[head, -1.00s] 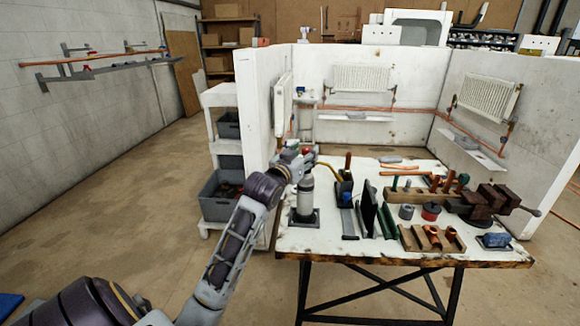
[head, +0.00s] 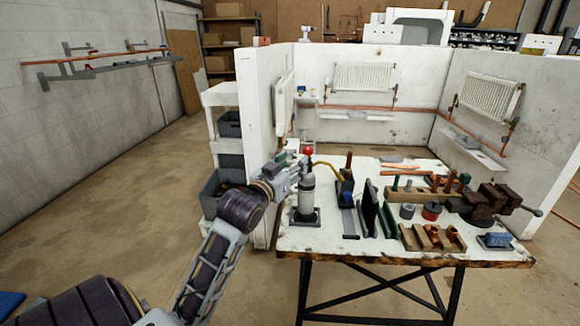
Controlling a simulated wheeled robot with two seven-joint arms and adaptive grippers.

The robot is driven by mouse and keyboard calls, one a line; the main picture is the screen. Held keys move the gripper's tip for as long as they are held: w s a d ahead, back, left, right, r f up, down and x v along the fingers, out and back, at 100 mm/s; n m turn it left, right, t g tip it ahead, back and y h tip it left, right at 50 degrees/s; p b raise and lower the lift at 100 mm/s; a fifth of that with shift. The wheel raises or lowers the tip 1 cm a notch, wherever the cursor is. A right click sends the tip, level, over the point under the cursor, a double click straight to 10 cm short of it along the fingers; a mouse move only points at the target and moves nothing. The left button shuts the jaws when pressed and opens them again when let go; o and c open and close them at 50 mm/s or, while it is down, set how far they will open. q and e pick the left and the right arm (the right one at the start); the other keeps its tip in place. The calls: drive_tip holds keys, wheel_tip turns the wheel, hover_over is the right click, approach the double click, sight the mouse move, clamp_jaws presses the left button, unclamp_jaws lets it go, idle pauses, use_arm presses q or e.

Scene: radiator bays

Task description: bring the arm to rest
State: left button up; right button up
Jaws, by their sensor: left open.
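My left arm comes in from the lower left. Its gripper (head: 292,170) is at the left edge of the workbench (head: 345,247), beside the upper part of a grey gas cylinder (head: 306,200). The gripper is open; its fingertips are small and partly merge with the cylinder in the picture. I cannot tell if they touch it. The cylinder stands upright on a dark base, with a red knob (head: 309,151) and a yellowish hose on top. My right gripper is not in view.
The bench holds a brown vise (head: 485,203), a wooden rack (head: 415,194), a wooden block with copper fittings (head: 432,238) and a red-topped tin (head: 431,211). White partition walls (head: 257,130) stand behind. A shelf with grey bins (head: 222,190) is left of the bench.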

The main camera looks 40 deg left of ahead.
use_arm(q)
drive_tip(key=shift+s, duration=0.3)
idle(0.5)
